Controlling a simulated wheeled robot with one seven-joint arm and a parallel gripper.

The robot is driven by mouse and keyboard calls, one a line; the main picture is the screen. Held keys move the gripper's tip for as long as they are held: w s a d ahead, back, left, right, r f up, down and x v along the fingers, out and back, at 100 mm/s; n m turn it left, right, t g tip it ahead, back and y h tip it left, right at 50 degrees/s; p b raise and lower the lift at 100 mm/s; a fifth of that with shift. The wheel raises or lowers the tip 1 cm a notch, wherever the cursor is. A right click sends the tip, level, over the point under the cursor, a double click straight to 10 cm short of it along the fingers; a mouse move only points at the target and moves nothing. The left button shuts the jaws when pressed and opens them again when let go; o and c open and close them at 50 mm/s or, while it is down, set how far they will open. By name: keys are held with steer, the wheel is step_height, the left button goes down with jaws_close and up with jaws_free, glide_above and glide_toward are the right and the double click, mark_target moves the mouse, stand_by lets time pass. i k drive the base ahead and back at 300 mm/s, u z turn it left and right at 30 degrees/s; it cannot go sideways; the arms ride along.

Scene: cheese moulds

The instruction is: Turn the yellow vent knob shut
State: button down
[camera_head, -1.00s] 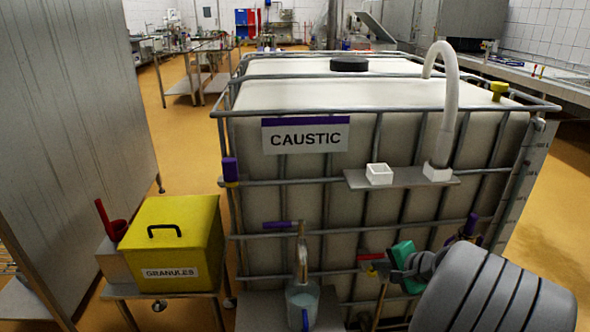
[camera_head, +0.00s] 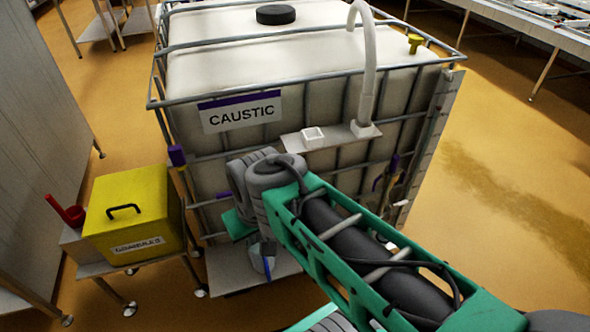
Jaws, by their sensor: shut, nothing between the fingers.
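The yellow vent knob (camera_head: 415,43) stands upright on the top right of the big white caustic tank (camera_head: 225,75), near its back right corner. It is small here, and its exact turn is hard to read. My green and grey arm reaches from the lower right to in front of the tank's lower front. Its visible joint is well below and to the left of the knob, clear of it.
A metal cage (camera_head: 300,117) surrounds the tank. A white hose (camera_head: 368,70) arches up left of the knob. A black cap (camera_head: 276,14) sits on top. A yellow granules box (camera_head: 130,205) stands at the left. Open floor (camera_head: 510,150) lies to the right.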

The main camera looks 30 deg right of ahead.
mark_target(415, 41)
steer(key=z, duration=0.95)
